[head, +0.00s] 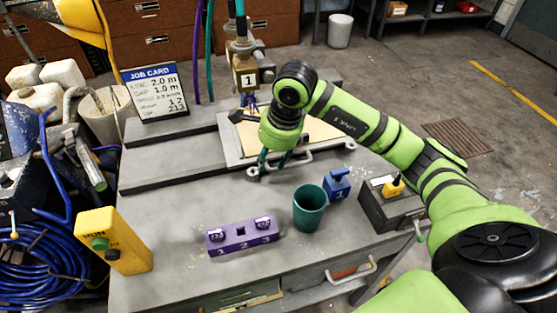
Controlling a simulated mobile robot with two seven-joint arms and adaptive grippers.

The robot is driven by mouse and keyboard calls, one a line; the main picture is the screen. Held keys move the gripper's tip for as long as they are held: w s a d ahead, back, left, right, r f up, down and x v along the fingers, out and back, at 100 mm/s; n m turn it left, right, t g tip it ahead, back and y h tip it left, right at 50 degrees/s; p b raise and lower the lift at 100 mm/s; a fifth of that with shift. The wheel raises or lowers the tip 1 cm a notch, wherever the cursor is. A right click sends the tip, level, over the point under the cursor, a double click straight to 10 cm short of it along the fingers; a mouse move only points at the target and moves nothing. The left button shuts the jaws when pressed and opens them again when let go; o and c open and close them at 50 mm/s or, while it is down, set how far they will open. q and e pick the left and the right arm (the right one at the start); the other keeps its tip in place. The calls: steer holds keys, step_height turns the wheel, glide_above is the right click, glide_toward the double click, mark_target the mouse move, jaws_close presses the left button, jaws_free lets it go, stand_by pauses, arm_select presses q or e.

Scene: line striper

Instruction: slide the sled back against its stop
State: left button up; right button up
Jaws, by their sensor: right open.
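The sled (233,150) is a light grey plate carrying a tan sheet (312,131), on the raised grey bench top under the striper head (245,76) marked 1. A pale bar handle (298,161) runs along its front edge. My right gripper (272,165) points down at this front edge, by the left part of the handle. It is open; whether its dark fingers touch the handle I cannot tell. My arm and gripper hide part of the sled and sheet. I cannot make out the stop. My left gripper is not in view.
In front stand a green cup (309,210), a blue block (337,187) marked 1, a purple numbered holder (240,237) and a yellow button box (113,240). A dark box (385,208) with a yellow knob is at right. A job card (154,92) stands at back left.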

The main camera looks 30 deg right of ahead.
steer(key=d+f, duration=0.1)
steer(key=f, duration=0.1)
steer(key=w+d+f+h+p, duration=0.1)
steer(key=d+f, duration=0.1)
steer(key=d+f+h, duration=0.1)
steer(key=f, duration=0.1)
steer(key=shift+w+d+f, duration=0.1)
steer(key=shift+w+d, duration=0.15)
steer(key=shift+d, duration=0.05)
jaws_close()
